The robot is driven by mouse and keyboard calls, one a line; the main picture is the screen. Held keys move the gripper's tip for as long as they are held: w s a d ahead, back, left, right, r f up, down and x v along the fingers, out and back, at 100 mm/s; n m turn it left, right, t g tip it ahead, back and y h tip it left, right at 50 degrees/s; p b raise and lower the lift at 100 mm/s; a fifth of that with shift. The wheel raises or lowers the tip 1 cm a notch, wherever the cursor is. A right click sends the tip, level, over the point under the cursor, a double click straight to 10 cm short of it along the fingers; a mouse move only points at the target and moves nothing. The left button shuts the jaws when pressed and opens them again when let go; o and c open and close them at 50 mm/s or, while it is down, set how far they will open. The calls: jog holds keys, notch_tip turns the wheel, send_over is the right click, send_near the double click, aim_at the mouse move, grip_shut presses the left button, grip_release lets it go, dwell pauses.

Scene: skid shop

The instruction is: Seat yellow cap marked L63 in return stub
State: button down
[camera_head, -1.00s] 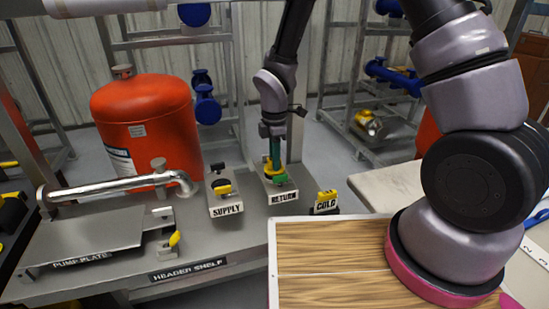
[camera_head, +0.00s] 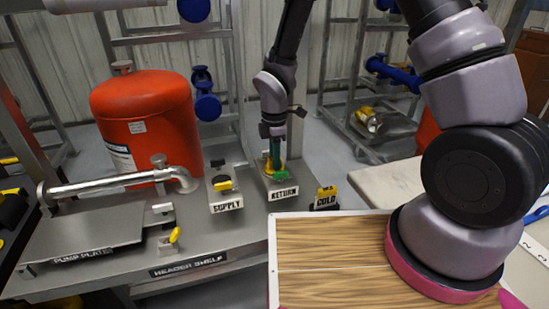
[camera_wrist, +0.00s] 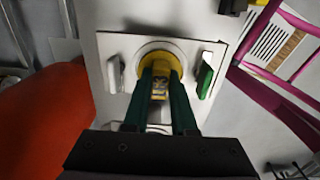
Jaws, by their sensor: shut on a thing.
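The yellow cap (camera_wrist: 160,88) shows between the green fingers of my gripper (camera_wrist: 161,78) in the wrist view, with a dark mark on its face. My gripper is shut on the cap. The cap lies over the round pale ring of the return stub (camera_wrist: 144,52); the fingers hide part of the ring, so I cannot tell how deep the cap sits. In the head view my gripper (camera_head: 275,165) points down onto the block with the RETURN label (camera_head: 283,193), and yellow shows around the fingertips.
A green handle (camera_wrist: 205,75) stands right of the stub. The SUPPLY block (camera_head: 225,200) is to the left, with a red tank (camera_head: 145,120) and a silver pipe (camera_head: 110,184) beyond. A COLD sign (camera_head: 326,202) stands to the right.

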jog(key=c, duration=0.6)
grip_release()
jog(key=shift+c, duration=0.2)
jog(key=shift+c, duration=0.8)
jog(key=shift+r, duration=3.95)
